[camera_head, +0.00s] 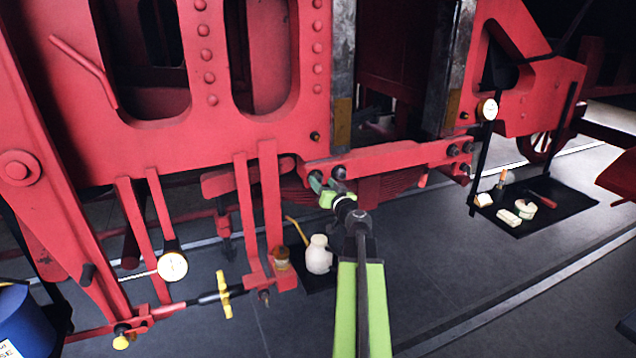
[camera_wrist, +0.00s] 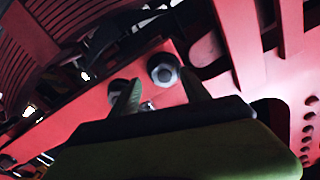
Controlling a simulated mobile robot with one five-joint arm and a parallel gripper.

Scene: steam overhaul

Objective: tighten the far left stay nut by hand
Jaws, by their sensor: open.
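The red stay bar (camera_head: 400,157) runs across the middle of the head view, with dark nuts at both ends. The far left stay nut (camera_head: 316,175) is at its left end, partly hidden by my gripper. In the wrist view this grey hex nut (camera_wrist: 164,68) shows at the bar's end, between and beyond my fingers. A second nut (camera_head: 339,172) sits just right of it; it shows partly behind a finger in the wrist view (camera_wrist: 117,88). My gripper (camera_head: 328,185) is open, its fingertips close to the left pair of nuts. I cannot tell whether they touch.
Red frame struts (camera_head: 271,205) stand left of my gripper. A dark mat (camera_head: 560,205) with several items lies right.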

